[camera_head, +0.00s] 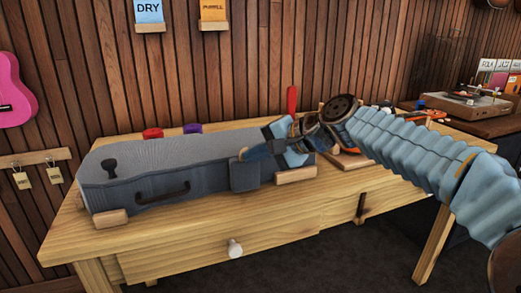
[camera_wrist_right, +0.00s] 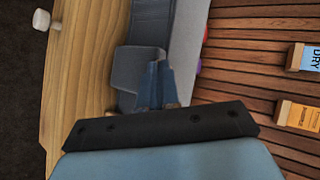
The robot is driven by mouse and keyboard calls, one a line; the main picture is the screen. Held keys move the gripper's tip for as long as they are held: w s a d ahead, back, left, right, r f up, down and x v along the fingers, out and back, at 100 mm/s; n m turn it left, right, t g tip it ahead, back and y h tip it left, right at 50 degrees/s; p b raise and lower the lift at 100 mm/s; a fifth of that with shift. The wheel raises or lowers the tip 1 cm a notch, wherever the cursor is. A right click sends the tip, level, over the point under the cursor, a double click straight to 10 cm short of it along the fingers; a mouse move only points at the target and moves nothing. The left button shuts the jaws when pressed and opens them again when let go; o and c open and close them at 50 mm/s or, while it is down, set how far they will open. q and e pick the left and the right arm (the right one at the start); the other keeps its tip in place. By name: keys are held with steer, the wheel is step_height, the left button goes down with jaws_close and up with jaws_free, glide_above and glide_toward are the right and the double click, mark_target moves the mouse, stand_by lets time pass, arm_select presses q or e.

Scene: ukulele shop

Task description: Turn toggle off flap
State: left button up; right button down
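A long grey case (camera_head: 150,190) lies on the wooden bench, with a dark handle on its front and a dark knob at its left end. A grey flap (camera_head: 245,177) hangs over the front near the case's right end. It also shows in the right wrist view (camera_wrist_right: 140,62). My right gripper (camera_head: 245,153) reaches in from the right, its fingertips close to the flap's upper part. In the right wrist view its fingers (camera_wrist_right: 158,66) look close together, and I see nothing held between them. I cannot make out the toggle; the fingers may hide it. My left gripper is not in view.
Wooden blocks (camera_head: 110,218) sit by the case on the bench (camera_head: 185,248), which has a drawer with a white knob (camera_head: 235,248). A red item (camera_head: 153,133) and a purple item (camera_head: 192,128) stand behind the case.

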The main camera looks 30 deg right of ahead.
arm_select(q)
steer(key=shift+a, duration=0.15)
arm_select(e)
steer(key=shift+a, duration=0.5)
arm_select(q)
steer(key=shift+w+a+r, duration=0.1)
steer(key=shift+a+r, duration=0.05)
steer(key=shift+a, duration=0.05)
arm_select(e)
steer(key=shift+w+a, duration=0.25)
steer(key=shift+a, duration=0.7)
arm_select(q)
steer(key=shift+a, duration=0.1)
arm_select(e)
steer(key=shift+w+a, duration=0.1)
steer(key=shift+a, duration=0.05)
stand_by(0.5)
